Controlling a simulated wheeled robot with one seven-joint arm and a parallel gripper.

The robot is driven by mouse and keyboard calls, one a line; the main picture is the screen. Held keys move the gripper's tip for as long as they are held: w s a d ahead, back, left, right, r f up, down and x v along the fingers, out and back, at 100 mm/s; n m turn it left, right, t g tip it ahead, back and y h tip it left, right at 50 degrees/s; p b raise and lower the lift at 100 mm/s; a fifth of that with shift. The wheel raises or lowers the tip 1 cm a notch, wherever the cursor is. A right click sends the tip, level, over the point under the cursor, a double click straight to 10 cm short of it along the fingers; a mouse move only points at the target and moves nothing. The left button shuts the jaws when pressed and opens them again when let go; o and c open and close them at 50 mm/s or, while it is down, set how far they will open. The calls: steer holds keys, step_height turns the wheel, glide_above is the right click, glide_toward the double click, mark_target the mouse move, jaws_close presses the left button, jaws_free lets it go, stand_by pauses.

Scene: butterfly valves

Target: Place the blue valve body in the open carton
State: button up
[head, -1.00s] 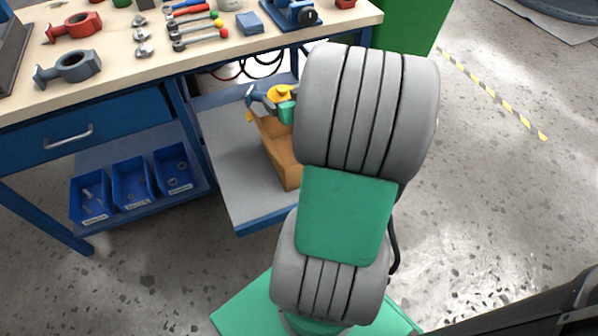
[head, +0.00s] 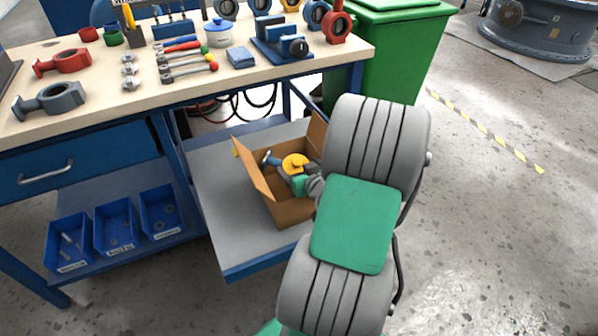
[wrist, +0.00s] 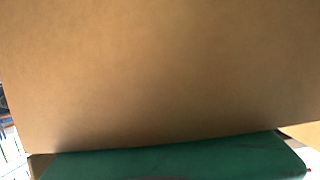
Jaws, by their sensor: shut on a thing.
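The open carton (head: 288,212) stands on the grey lower shelf of the workbench, its flaps spread. My gripper (head: 279,168) is at the carton's mouth, over its inside, beyond the yellow and green parts of my wrist. It is shut on the blue valve body (head: 268,158), of which only a small blue-grey piece shows beside the yellow part. The fingertips and the rest of the body are hidden. I cannot tell whether the body touches the carton floor. In the wrist view, brown cardboard of the carton (wrist: 160,70) fills most of the picture.
The bench top (head: 110,90) above holds a grey valve body (head: 50,100), a red one (head: 62,63), wrenches and a blue vise (head: 282,42). Blue bins (head: 115,228) stand at lower left. A green bin (head: 395,50) stands behind. Grey shelf room is free left of the carton.

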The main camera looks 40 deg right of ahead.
steer(key=o, duration=1.8)
steer(key=shift+s+r, duration=0.1)
steer(key=shift+r, duration=0.05)
steer(key=p+v, duration=0.2)
steer(key=v, duration=0.9)
steer(key=shift+s+a+r+p, duration=0.1)
steer(key=shift+s+a+p, duration=0.1)
steer(key=shift+s+p, duration=0.15)
